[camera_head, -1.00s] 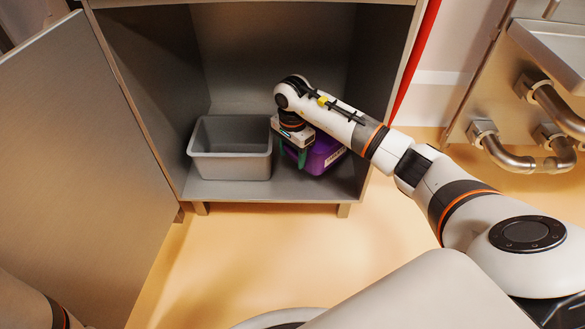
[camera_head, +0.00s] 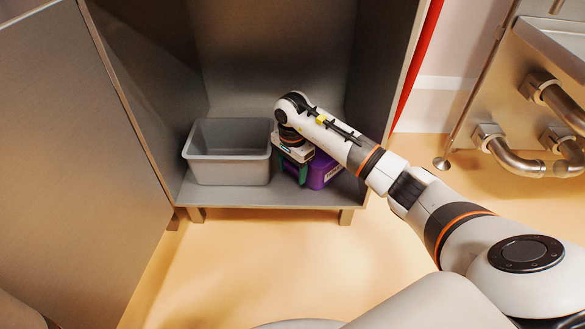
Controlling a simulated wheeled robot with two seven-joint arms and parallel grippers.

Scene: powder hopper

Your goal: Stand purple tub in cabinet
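The purple tub (camera_head: 325,171) sits on the floor of the open cabinet (camera_head: 262,196), at the right side and near the front edge. It looks upright, and my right arm hides its upper and back parts. My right gripper (camera_head: 291,172) points down at the tub's left end. Its two green fingers stand apart, with some purple showing between them. I cannot tell whether a finger still touches the tub. My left gripper is out of view.
A grey open bin (camera_head: 228,172) stands left of the tub in the cabinet, close to my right gripper. The cabinet door (camera_head: 75,150) is swung open at left. Metal pipes (camera_head: 515,157) are at right. The floor in front is clear.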

